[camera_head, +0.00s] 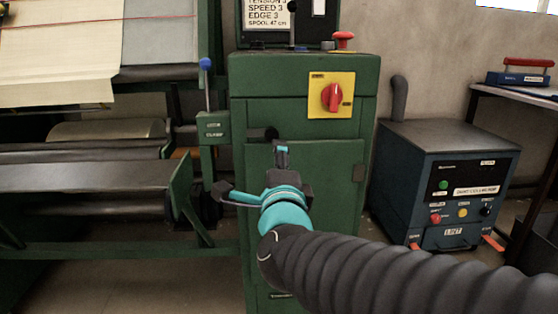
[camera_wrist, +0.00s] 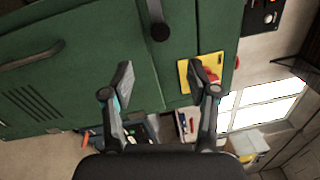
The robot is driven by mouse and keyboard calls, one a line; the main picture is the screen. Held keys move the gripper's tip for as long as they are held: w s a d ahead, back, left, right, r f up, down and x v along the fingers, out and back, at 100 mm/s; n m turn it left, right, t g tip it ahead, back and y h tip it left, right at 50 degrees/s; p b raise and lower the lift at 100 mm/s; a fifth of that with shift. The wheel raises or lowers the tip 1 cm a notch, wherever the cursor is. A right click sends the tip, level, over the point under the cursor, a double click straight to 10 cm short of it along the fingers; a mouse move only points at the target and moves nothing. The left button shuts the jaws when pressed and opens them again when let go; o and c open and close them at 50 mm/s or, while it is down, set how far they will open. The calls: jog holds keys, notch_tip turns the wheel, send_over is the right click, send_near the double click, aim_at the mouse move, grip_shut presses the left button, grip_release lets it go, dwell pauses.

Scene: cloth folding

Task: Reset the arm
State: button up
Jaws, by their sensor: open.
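My gripper (camera_head: 253,172) is at the end of my dark ribbed arm, which reaches in from the lower right in the head view. Its fingers are spread wide with nothing between them. It is in front of the green machine cabinet (camera_head: 340,215), below the yellow plate (camera_head: 316,104) with its red rotary switch (camera_head: 332,97). In the wrist view the open gripper (camera_wrist: 162,70) faces the green cabinet (camera_wrist: 80,60), with the yellow plate (camera_wrist: 186,82) partly behind the right finger. I cannot tell the exact gap between fingers and cabinet.
A blue-handled lever (camera_head: 206,75) stands left of the cabinet, beside rollers and cream cloth (camera_head: 60,50). A red mushroom button (camera_head: 343,37) is on top. A dark blue box (camera_head: 440,180) stands right, near a table (camera_head: 515,94). Bare floor (camera_head: 150,285) shows at lower left.

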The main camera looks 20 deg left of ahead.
dwell(0.3)
jog(key=s+a+f+n+g+y, duration=0.1)
jog(key=s+a+f+n+g, duration=0.15)
jog(key=f+n+g, duration=0.2)
jog(key=s+a+f+n+g+y, duration=0.1)
jog(key=s+a+f+n+g, duration=0.15)
jog(key=f+n, duration=0.3)
jog(key=s+d+f+n+g+h+p, duration=0.2)
jog(key=s+d+f+n+g, duration=0.25)
jog(key=d+n, duration=0.3)
jog(key=s+d+r+h+p, duration=0.1)
jog(key=s+d+h+p, duration=0.1)
jog(key=d, duration=0.8)
jog(key=s+d+r+m+h+p, duration=0.1)
jog(key=s+d+r+h+p, duration=0.1)
jog(key=d, duration=0.9)
jog(key=s+d+r+m+h+p, duration=0.1)
jog(key=s+d+r+h+p, duration=0.1)
jog(key=d, duration=0.9)
jog(key=s+h+p, duration=0.1)
jog(key=p, duration=0.1)
jog(key=shift+s+d+h+p, duration=0.2)
jog(key=shift+s+h+p, duration=0.05)
jog(key=shift+h+p, duration=0.15)
